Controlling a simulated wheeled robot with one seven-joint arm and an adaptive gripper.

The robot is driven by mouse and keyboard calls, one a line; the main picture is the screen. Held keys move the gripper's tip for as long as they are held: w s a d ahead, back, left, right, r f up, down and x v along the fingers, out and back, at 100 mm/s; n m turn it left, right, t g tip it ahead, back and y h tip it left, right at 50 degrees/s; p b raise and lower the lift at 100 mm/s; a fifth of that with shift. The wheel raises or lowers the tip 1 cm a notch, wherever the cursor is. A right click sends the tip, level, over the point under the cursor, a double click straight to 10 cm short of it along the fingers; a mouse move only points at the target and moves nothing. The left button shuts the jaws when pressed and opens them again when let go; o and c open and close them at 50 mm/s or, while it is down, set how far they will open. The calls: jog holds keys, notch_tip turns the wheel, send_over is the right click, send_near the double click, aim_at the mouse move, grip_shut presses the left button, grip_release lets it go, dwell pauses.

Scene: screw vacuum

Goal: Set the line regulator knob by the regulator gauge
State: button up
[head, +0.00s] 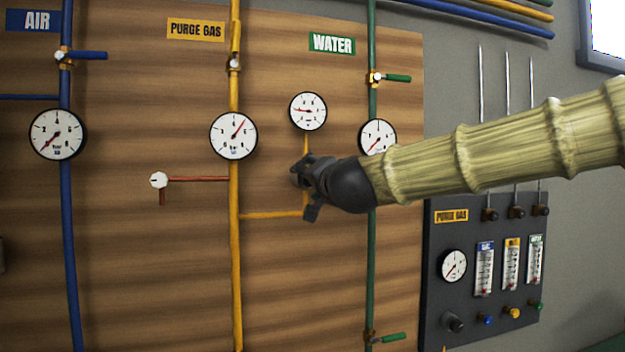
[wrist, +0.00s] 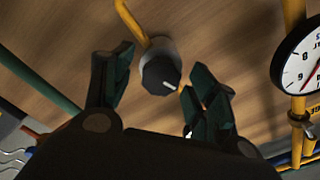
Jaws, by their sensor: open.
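The regulator knob (wrist: 160,74) is a dark round knob with a white pointer line on a grey body, joined to a yellow pipe. In the wrist view it lies between and ahead of the fingertips of my open gripper (wrist: 156,85), with no clear contact. In the head view my gripper (head: 305,188) is at the board and hides the knob. The small round gauge (head: 308,111) stands just above my gripper on a yellow pipe, its red needle pointing left. I take it as the regulator gauge.
A larger gauge (head: 234,136) sits on the yellow purge gas pipe to the left. A water gauge (head: 377,138) on the green pipe is close to my arm. A red-handled valve (head: 160,181) is at lower left. A dark panel (head: 440,300) with flowmeters stands at lower right.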

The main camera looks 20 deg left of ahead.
jog(key=v, duration=1.2)
